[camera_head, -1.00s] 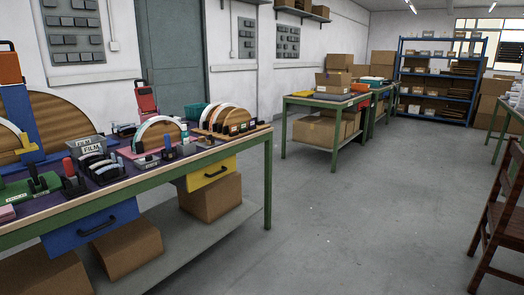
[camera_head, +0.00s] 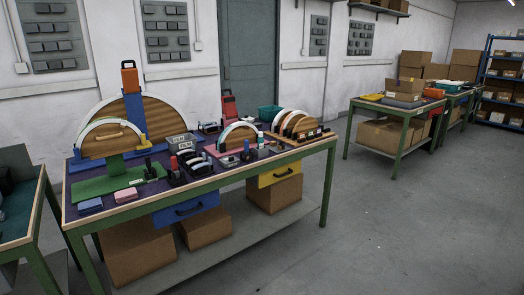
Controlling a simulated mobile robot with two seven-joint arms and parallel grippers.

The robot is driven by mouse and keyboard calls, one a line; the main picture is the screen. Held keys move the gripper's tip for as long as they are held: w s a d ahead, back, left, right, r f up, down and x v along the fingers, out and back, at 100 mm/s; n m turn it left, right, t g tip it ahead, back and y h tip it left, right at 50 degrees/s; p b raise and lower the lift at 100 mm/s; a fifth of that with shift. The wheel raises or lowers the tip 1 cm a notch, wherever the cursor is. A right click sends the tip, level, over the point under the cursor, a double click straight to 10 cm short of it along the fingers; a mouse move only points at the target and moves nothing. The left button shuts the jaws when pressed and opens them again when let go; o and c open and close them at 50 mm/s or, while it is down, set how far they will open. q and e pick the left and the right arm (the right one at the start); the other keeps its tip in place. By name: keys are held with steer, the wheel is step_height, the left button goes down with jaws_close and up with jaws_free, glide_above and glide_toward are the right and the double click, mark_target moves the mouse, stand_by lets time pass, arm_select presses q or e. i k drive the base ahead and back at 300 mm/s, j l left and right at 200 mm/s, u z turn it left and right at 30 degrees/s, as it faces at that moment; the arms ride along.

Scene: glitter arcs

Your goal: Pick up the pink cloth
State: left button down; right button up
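A small folded pink piece (camera_head: 126,195), which looks like the pink cloth, lies flat near the front edge of the workbench (camera_head: 262,160), toward its left end. A similar blue piece (camera_head: 90,205) lies to its left. A green mat (camera_head: 108,183) is just behind both. Neither of my grippers shows in the head view, and nothing is seen touching the pink piece.
Large wooden arcs (camera_head: 155,118) stand behind the mat. Black-handled tools (camera_head: 175,172) and a grey FILM box (camera_head: 181,143) are to the right. Another table (camera_head: 18,225) stands close at the left. The floor (camera_head: 400,235) in front and right is clear.

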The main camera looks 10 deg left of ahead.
mark_target(127, 194)
steer(key=u, duration=1.4)
